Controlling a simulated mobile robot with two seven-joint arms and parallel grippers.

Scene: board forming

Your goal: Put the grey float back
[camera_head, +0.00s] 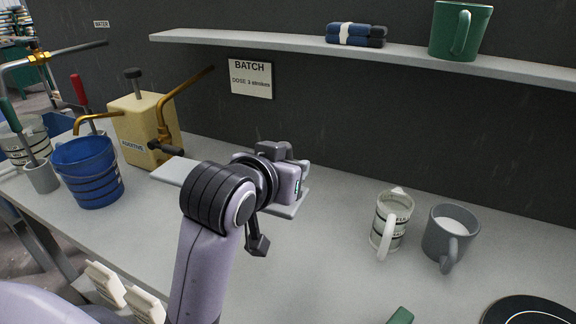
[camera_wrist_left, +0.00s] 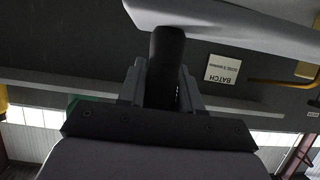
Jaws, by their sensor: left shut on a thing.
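The grey float has a flat pale plate (camera_head: 174,171) and a dark handle. In the head view my left arm and wrist cover the middle of the plate, and its right end shows beyond the gripper. My left gripper (camera_head: 283,160) is over the bench. In the left wrist view the gripper (camera_wrist_left: 162,88) is shut on the float's dark handle (camera_wrist_left: 166,50), with the plate (camera_wrist_left: 225,22) across the top. I cannot tell whether the plate touches the bench. My right gripper is not in view.
On the grey bench (camera_head: 330,265) stand a blue bucket (camera_head: 88,175), a yellow additive pump box (camera_head: 135,125), a white jug (camera_head: 392,222) and a grey mug (camera_head: 450,235). A shelf (camera_head: 250,40) holds a green mug (camera_head: 460,30). A BATCH sign (camera_head: 251,79) hangs below it.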

